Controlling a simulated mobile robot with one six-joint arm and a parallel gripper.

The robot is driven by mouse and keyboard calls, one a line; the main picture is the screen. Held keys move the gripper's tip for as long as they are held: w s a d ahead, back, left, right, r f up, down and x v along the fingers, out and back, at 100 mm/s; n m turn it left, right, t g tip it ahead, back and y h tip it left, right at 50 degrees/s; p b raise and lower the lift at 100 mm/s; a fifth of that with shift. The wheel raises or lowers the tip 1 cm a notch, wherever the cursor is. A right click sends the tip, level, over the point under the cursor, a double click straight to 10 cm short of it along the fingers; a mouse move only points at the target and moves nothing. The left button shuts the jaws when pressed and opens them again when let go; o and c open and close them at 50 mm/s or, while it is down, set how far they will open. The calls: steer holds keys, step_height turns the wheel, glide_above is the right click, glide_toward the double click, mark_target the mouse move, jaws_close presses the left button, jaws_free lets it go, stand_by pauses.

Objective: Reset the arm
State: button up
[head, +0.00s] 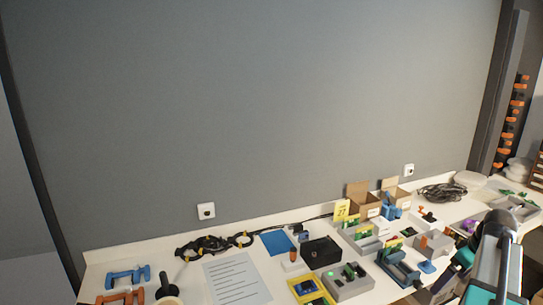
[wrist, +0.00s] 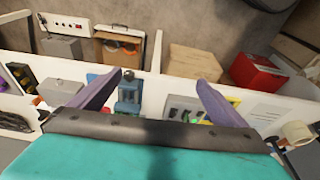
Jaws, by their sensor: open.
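My gripper (wrist: 159,77) shows in the wrist view with its two purple fingers spread wide apart and nothing between them. Behind the gap stands a blue device (wrist: 129,98), close to the left finger in the picture; I cannot tell its distance. In the head view my arm (head: 498,250) reaches in at the lower right, over the right part of the white bench (head: 140,257). The fingertips are not clear there.
Cartons (head: 361,200), a black box (head: 321,251), a grey box with a green button (head: 347,281) and a coiled cable (head: 442,193) crowd the bench. A blue clamp (head: 128,278) lies left. The wrist view shows a red box (wrist: 257,73). The grey wall above is clear.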

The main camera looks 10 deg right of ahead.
steer(key=w+a+f+n+g+y, duration=0.1)
steer(key=w+a+f+n+g, duration=0.1)
steer(key=a+f, duration=0.9)
steer(key=w+a+f+n+g+y, duration=0.1)
steer(key=w+a+f+g, duration=0.1)
steer(key=a+f, duration=0.9)
steer(key=s+a+f+n+g, duration=0.1)
steer(key=s+a+f, duration=0.3)
steer(key=a+f, duration=0.3)
steer(key=s+a+f+g, duration=0.1)
steer(key=s+a+f, duration=0.2)
steer(key=a+f, duration=0.35)
steer(key=s+a+f+m+g+h, duration=0.1)
steer(key=s+a+f+m, duration=0.2)
steer(key=s, duration=0.7)
steer(key=s+a+f+m+g+h, duration=0.1)
steer(key=s+a+f+m, duration=0.3)
steer(key=s+f, duration=0.5)
steer(key=s+a, duration=0.1)
steer(key=a, duration=0.1)
steer(key=shift+s+a+g+h, duration=0.3)
steer(key=shift+s+a+h, duration=0.1)
